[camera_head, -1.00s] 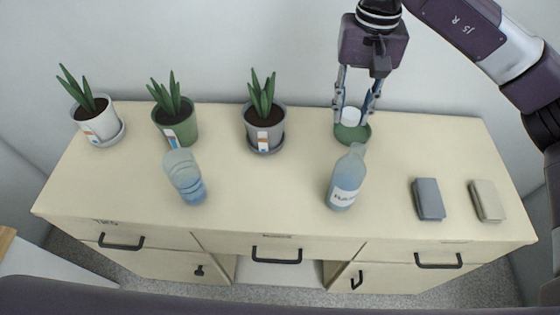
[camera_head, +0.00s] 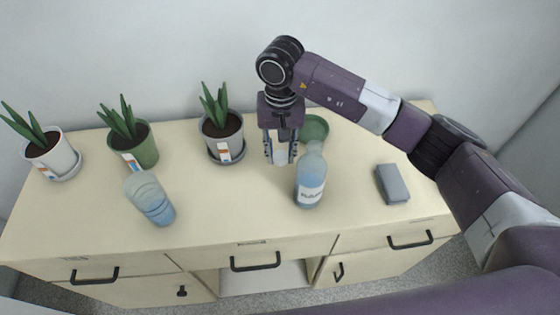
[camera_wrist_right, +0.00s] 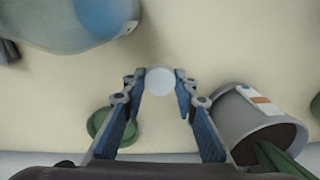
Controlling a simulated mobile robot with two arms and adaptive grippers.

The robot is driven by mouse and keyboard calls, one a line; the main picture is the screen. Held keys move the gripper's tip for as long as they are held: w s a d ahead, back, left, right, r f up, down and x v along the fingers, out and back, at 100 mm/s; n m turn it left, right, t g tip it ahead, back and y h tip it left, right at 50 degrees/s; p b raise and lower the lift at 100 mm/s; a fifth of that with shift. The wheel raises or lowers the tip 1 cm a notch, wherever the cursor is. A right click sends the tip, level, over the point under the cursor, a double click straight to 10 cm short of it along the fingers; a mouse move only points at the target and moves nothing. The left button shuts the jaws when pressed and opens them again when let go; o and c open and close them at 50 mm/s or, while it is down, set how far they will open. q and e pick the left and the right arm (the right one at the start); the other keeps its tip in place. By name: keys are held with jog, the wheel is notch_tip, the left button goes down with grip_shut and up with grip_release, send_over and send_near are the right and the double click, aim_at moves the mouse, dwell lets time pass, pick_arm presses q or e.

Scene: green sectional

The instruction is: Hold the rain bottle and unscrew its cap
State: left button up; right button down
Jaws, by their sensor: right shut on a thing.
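The clear blue rain bottle (camera_head: 311,190) stands upright on the cabinet top, right of the middle, with a label on its front. Its neck shows no cap on it. In the right wrist view the bottle (camera_wrist_right: 55,25) fills the upper left corner. My right gripper (camera_head: 280,158) is left of the bottle's neck, apart from it, and shut on a small round white cap. The cap (camera_wrist_right: 160,81) shows between the fingertips in the right wrist view. My left gripper is not in view.
A green dish (camera_head: 314,128) lies behind the bottle. A grey potted plant (camera_head: 222,140) stands left of my right gripper, with two more pots further left. A grey block (camera_head: 392,184) lies right of the bottle.

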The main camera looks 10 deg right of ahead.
aim_at(281, 172)
notch_tip(281, 172, down, 4)
jog(key=shift+f+p, duration=0.25)
jog(key=shift+p, duration=0.2)
jog(key=shift+f, duration=0.35)
jog(key=shift+f, duration=0.15)
jog(key=c, duration=1.5)
grip_release()
jog(key=shift+c, duration=0.2)
